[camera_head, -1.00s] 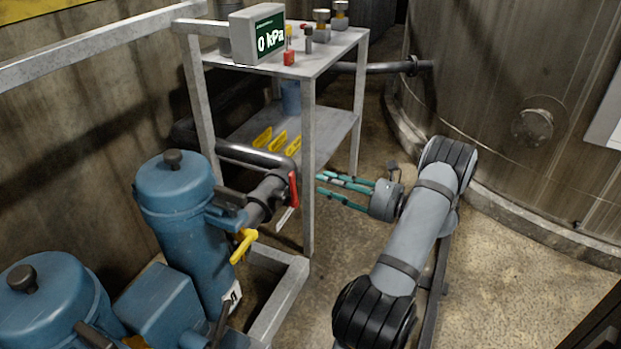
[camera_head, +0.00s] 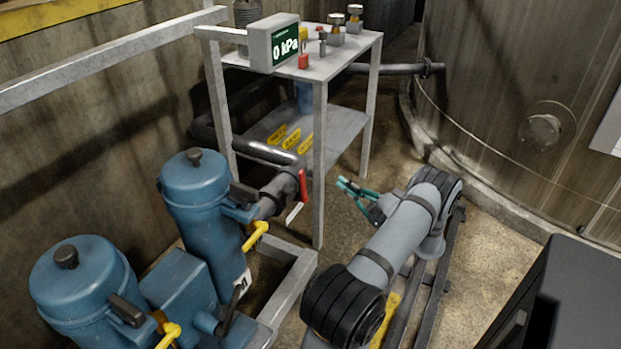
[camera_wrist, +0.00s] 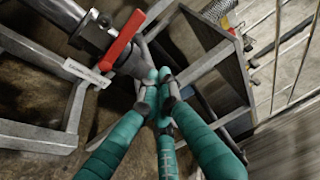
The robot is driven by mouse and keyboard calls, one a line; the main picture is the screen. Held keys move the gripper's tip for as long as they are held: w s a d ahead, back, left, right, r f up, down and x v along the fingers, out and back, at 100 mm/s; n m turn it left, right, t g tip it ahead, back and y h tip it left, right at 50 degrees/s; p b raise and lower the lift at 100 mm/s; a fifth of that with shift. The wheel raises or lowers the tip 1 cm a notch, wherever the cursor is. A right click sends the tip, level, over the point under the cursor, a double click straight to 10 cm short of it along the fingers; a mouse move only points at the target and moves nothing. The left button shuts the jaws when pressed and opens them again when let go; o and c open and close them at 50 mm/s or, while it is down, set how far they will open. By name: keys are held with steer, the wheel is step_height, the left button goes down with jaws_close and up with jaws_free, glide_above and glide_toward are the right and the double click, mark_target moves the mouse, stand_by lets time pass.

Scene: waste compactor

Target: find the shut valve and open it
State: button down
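A red valve lever (camera_head: 303,187) stands crosswise on the dark pipe beside the table leg; it also shows in the wrist view (camera_wrist: 122,38). A yellow valve lever (camera_head: 255,236) sits lower, by the rear blue canister (camera_head: 200,200). Another yellow lever (camera_head: 168,335) is at the bottom edge by the front canister (camera_head: 82,290). My gripper (camera_head: 342,184) has teal fingers and is right of the red lever, apart from it, beyond the table leg. In the wrist view its fingertips (camera_wrist: 157,80) are together with nothing visible between them.
A display (camera_head: 285,47) reading 0 kPa is mounted by the metal table (camera_head: 335,55). The table's near leg (camera_head: 319,170) stands between my gripper and the red lever. A white tag (camera_head: 295,212) hangs below the lever. A large tank (camera_head: 510,110) is at the right, a dark box (camera_head: 580,300) lower right.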

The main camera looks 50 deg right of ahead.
steer(key=w+a+n, duration=0.1)
steer(key=w+a, duration=0.1)
steer(key=w, duration=0.7)
steer(key=shift+a, duration=0.2)
steer(key=shift+w+f+n+b, duration=0.15)
steer(key=shift+n+b, duration=0.15)
steer(key=shift+b, duration=0.4)
steer(key=shift+a+n+b, duration=0.3)
steer(key=shift+a+b, duration=0.05)
steer(key=shift+b, duration=0.25)
